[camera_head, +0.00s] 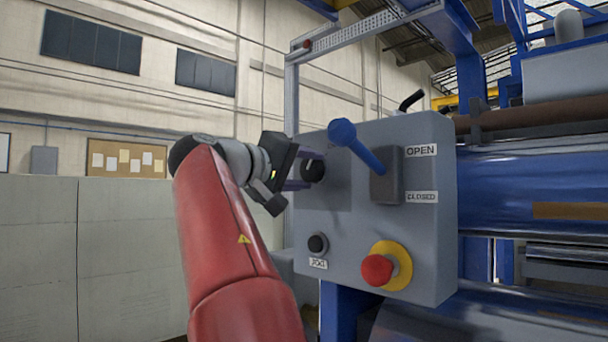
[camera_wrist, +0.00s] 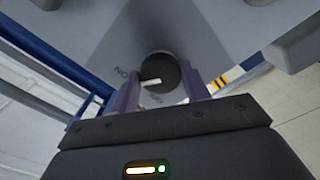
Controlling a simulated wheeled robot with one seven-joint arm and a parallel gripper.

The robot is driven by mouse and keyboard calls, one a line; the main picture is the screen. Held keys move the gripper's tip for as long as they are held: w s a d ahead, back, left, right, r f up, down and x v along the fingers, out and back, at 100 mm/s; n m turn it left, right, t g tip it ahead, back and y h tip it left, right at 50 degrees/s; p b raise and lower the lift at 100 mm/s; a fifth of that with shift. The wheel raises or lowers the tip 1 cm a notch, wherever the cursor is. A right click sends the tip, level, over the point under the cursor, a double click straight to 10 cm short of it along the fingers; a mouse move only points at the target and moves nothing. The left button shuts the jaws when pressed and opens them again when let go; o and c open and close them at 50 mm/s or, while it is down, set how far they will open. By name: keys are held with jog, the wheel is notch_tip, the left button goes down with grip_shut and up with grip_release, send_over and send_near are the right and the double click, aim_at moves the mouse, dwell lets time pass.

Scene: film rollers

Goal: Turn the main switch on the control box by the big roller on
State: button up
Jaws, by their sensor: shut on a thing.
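The main switch is a round black knob (camera_wrist: 166,72) with a white pointer mark, on the grey control box (camera_head: 340,240). In the wrist view the pointer lies towards the left, near a label that reads "NO" in this picture. A second label below the knob is partly hidden. The knob also shows at the box's upper left in the head view (camera_head: 313,170). My gripper (camera_head: 296,177) reaches it from the left, its two purple fingers on either side and shut on it. The fingers also show in the wrist view (camera_wrist: 163,82).
The box also carries a blue-handled lever (camera_head: 358,148) between OPEN and CLOSED labels, a black JOG button (camera_head: 318,244) and a red emergency stop (camera_head: 378,270). The blue roller (camera_head: 530,185) is to the right. A low grey partition (camera_head: 80,250) stands at left.

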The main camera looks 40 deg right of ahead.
jog(key=shift+f+m, duration=0.1)
jog(key=shift+m, duration=0.4)
jog(key=o, duration=1)
jog(key=a, duration=0.8)
jog(key=shift+s+b, duration=0.3)
jog(key=shift+b, duration=0.15)
jog(key=shift+d, duration=0.1)
